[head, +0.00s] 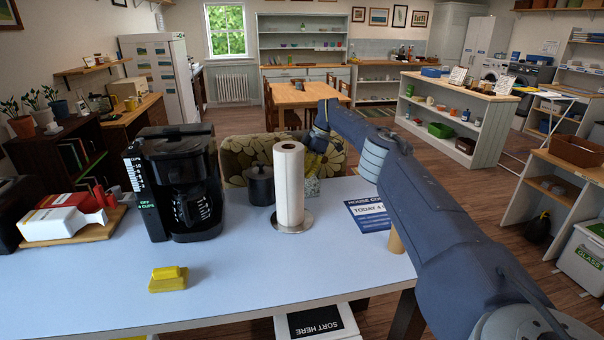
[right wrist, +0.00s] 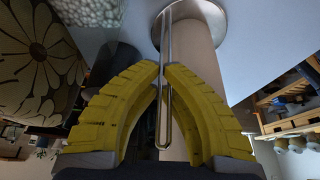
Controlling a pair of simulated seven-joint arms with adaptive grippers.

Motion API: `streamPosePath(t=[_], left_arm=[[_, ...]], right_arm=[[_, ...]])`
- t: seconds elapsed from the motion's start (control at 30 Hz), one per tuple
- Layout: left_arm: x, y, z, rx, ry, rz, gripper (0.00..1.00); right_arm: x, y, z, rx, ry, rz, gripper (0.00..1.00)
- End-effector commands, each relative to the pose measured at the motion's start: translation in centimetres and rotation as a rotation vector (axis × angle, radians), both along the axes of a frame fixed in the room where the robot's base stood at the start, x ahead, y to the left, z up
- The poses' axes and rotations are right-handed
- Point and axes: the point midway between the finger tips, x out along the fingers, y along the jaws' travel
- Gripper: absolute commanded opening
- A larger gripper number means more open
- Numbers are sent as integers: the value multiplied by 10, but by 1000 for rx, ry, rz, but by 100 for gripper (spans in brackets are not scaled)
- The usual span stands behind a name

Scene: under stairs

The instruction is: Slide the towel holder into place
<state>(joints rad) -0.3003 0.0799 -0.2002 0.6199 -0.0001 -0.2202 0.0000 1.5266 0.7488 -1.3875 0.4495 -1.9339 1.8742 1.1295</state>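The towel holder (head: 289,185) stands upright on the pale blue counter, with a white roll on a round metal base. In the right wrist view its base (right wrist: 215,22) is at the top, with the roll behind a thin metal wire loop. My right gripper (head: 313,160) reaches in from the right, just behind and right of the roll. In the right wrist view its yellow fingers (right wrist: 162,68) close together at the tips with the wire loop between them. In the head view the roll partly hides the fingers. My left gripper is out of view.
A coffee maker (head: 180,185) and a dark canister (head: 261,186) stand left of the holder. A printed sign (head: 368,215) lies to the right. A yellow sponge (head: 168,279) lies near the front. The counter (head: 255,275) before the holder is clear.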

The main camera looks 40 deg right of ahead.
Motion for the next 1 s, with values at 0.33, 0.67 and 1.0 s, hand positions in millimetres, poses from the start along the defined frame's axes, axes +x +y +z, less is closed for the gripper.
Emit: streamPosePath(t=[0.33, 0.67, 1.0], left_arm=[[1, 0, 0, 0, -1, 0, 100], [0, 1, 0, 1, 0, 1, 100], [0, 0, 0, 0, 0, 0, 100]], right_arm=[[0, 1, 0, 2, 2, 1, 31], [1, 1, 12, 2, 0, 1, 31], [1, 1, 65, 0, -1, 0, 31]])
